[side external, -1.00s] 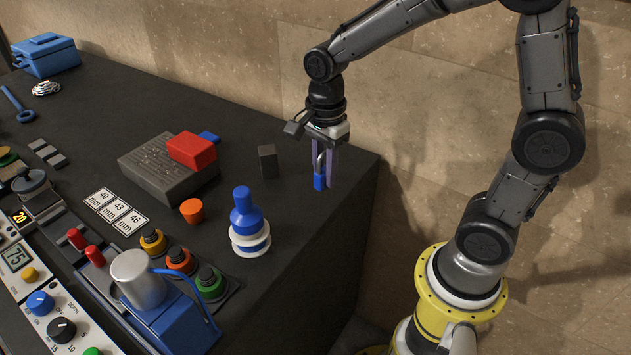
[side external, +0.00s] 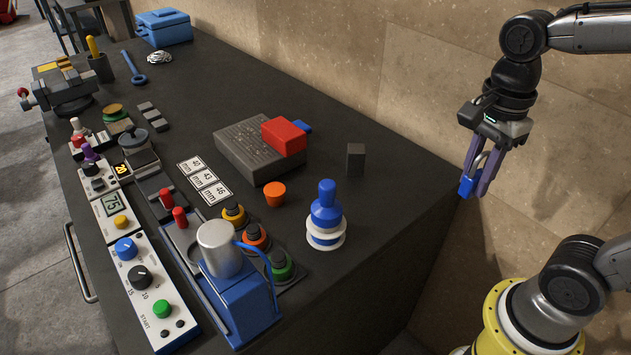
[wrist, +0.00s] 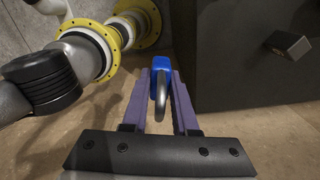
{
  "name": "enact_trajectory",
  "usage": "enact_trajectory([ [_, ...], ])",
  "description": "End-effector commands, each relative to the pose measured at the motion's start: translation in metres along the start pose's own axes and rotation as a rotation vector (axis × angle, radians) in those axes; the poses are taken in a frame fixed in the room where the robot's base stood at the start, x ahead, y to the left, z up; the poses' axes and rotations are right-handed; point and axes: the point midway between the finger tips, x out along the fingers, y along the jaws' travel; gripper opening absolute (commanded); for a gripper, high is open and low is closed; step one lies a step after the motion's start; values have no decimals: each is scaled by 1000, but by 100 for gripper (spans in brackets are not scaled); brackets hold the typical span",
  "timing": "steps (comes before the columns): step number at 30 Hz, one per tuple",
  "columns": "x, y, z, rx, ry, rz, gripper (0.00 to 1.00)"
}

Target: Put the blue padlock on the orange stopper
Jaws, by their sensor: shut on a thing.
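The blue padlock (side external: 467,187) has a blue body and a grey shackle. It hangs at the tips of my gripper (side external: 476,186), whose purple fingers are shut on it. In the wrist view the padlock (wrist: 160,74) sits between the fingertips, shackle toward the palm. The gripper and padlock are beside the bench's right edge, with floor below them in the wrist view. The orange stopper (side external: 275,194), a small tapered piece with a flat top, stands on the dark bench left of the gripper. Its top is bare. The wrist view does not show it.
A dark upright block (side external: 356,160) stands between the stopper and gripper. A blue-and-white bottle-shaped piece (side external: 326,215) is right of the stopper. A red block (side external: 284,137) lies on a grey slab (side external: 240,150) behind it. The bench (side external: 400,215) is clear near its right edge.

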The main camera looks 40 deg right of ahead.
Motion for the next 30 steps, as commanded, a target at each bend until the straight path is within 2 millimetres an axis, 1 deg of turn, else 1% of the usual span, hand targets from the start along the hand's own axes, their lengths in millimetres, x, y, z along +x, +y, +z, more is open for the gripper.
enact_trajectory([
  [2,-13,-16,5,9,0,-1,0],
  [5,-30,-44,20,2,0,-1,0],
  [9,-48,-85,53,-33,0,1,0],
  [13,-55,-117,89,-79,1,2,0],
  [15,-54,-130,108,-108,1,2,0],
  [18,-50,-144,134,-148,1,3,0],
  [21,-41,-150,155,-187,1,3,0],
  [24,-32,-150,167,-212,1,2,0],
  [26,-27,-151,170,-220,1,2,0],
  [28,-23,-156,176,-225,1,1,0],
  [30,-17,-166,183,-226,1,2,0],
])
